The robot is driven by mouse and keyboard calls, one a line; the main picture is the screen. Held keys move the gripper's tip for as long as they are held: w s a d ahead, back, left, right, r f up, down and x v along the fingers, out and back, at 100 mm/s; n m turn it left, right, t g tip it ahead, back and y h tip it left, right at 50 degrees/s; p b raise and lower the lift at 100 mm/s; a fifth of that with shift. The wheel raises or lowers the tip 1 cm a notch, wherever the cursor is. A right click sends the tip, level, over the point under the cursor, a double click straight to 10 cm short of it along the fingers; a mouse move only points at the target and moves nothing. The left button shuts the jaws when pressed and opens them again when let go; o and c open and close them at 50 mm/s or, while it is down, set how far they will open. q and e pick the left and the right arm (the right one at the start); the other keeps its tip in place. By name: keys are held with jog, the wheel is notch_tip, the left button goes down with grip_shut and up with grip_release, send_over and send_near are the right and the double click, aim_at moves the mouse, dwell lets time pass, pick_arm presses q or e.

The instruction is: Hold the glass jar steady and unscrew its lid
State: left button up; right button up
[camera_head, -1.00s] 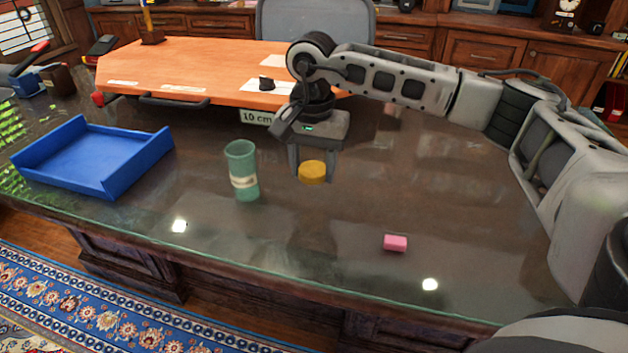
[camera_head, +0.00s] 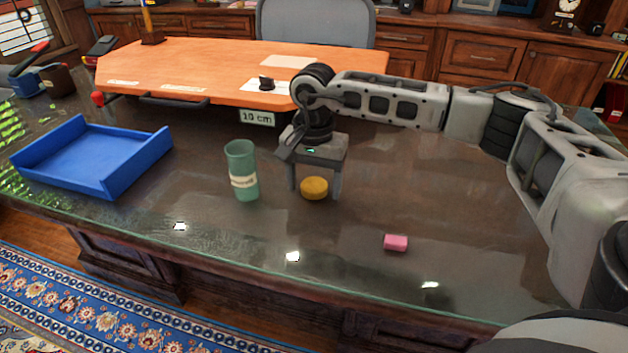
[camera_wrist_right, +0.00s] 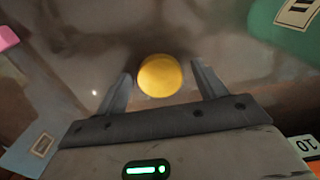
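The green glass jar (camera_head: 241,163) stands upright on the dark desk, its mouth uncovered and a pale label on its side. It partly shows at the upper right of the right wrist view (camera_wrist_right: 285,28). The round yellow lid (camera_head: 314,188) is apart from the jar, to its right, and looks to be at the desk top. My right gripper (camera_head: 314,194) points down over the lid. In the right wrist view its fingers are spread, with the lid (camera_wrist_right: 160,75) between them and a gap on each side. My left gripper is not in view, and nothing holds the jar.
A blue tray (camera_head: 163,151) lies on the left of the desk. A pink block (camera_head: 396,243) lies near the front edge. An orange board (camera_head: 190,62) and a "10 cm" label (camera_head: 257,118) are behind. The desk front right is mostly clear.

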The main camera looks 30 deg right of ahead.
aim_at(314, 186)
notch_tip(314, 186, up, 12)
jog(key=p, duration=0.1)
jog(key=shift+r, duration=0.2)
dwell(0.4)
